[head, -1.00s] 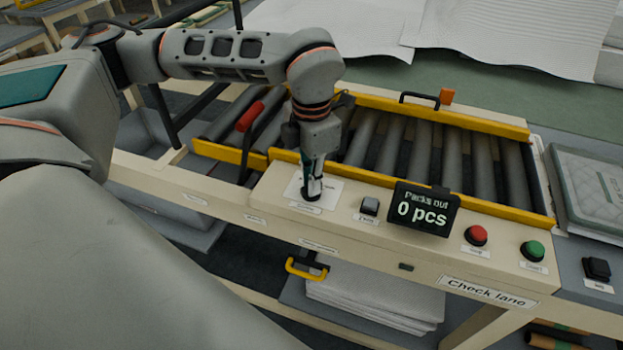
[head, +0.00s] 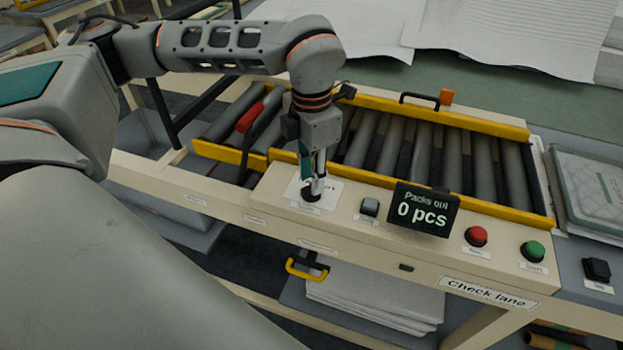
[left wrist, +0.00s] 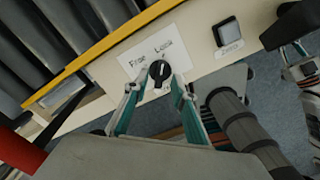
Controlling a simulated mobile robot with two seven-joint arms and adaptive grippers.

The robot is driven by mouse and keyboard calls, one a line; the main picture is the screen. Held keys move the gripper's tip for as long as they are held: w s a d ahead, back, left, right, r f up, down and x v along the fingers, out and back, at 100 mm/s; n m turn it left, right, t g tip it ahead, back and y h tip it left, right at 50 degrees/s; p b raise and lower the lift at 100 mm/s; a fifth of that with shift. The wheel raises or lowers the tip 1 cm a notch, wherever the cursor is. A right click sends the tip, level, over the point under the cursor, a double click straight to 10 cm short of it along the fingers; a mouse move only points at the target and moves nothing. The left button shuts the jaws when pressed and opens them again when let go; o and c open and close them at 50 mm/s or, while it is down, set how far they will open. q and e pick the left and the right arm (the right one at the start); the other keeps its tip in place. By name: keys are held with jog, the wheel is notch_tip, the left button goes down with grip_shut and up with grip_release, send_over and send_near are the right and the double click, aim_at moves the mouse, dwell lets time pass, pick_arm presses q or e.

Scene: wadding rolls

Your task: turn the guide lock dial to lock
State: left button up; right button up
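The guide lock dial is a round black knob (left wrist: 158,73) with a white mark, on a white label (left wrist: 140,55) reading "Free" at left and "Lock" at right. In the left wrist view the mark points up, toward the Lock side. My left gripper (left wrist: 157,84) is open, pointing down at the dial, with one fingertip on either side and a small gap showing. In the head view my left gripper (head: 314,186) stands over the dial (head: 311,195) and partly hides it and its label.
The roller conveyor (head: 410,145) with yellow guide rails lies behind the panel. A grey square button (head: 370,206), the "Packs out 0 pcs" display (head: 423,210), a red button (head: 476,236) and a green button (head: 533,251) stand right of the dial. A red-handled lever (head: 250,117) is behind left.

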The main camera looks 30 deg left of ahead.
pick_arm(q)
notch_tip(320, 180, up, 10)
jog(key=shift+r, duration=0.15)
jog(key=shift+s, duration=0.1)
dwell(0.6)
